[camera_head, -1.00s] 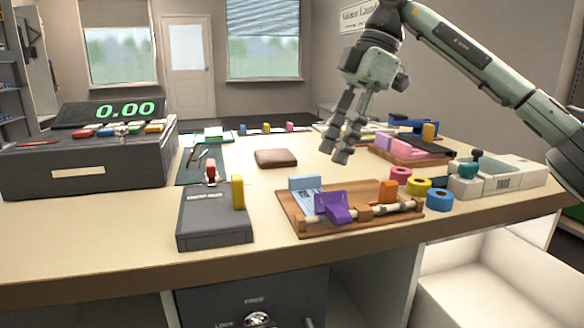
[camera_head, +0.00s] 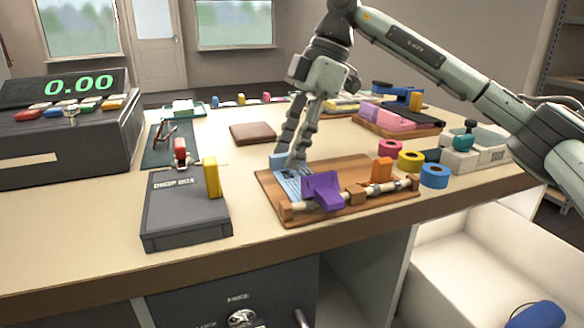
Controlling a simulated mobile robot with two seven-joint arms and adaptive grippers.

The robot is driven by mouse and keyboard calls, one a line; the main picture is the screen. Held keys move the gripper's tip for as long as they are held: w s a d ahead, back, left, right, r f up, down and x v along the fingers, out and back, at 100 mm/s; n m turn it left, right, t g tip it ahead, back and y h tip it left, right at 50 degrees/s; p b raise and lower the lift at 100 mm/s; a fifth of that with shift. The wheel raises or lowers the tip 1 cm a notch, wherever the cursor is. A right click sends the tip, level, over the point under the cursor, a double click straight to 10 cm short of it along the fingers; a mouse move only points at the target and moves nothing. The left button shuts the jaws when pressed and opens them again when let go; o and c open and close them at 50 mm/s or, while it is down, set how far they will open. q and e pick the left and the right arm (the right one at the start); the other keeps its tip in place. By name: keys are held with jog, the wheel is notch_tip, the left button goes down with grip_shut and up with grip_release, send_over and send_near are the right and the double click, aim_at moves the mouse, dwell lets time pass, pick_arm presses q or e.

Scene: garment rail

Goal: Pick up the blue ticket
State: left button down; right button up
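The blue ticket (camera_head: 293,187) is a light blue printed slip with an upright blue tab (camera_head: 277,162) at its back end. It lies on the left part of a wooden board (camera_head: 265,187), behind a purple clip (camera_head: 322,190). My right gripper (camera_head: 289,156) points down at the back of the ticket, its fingertips beside the tab and partly hiding it. The two fingers show apart with a narrow gap. Whether they touch the ticket cannot be told. My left gripper is out of view.
An orange block (camera_head: 382,169) and a light bar stand on the board. Tape rolls (camera_head: 434,176) lie to the right. A grey drop box (camera_head: 185,210) with a yellow tab stands to the left, a brown wallet (camera_head: 253,133) behind. A cash register (camera_head: 60,145) fills the far left.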

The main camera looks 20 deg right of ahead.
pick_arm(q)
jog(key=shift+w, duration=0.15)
pick_arm(e)
jog(key=c, duration=0.9)
jog(key=shift+o, duration=0.2)
jog(key=shift+r, duration=0.15)
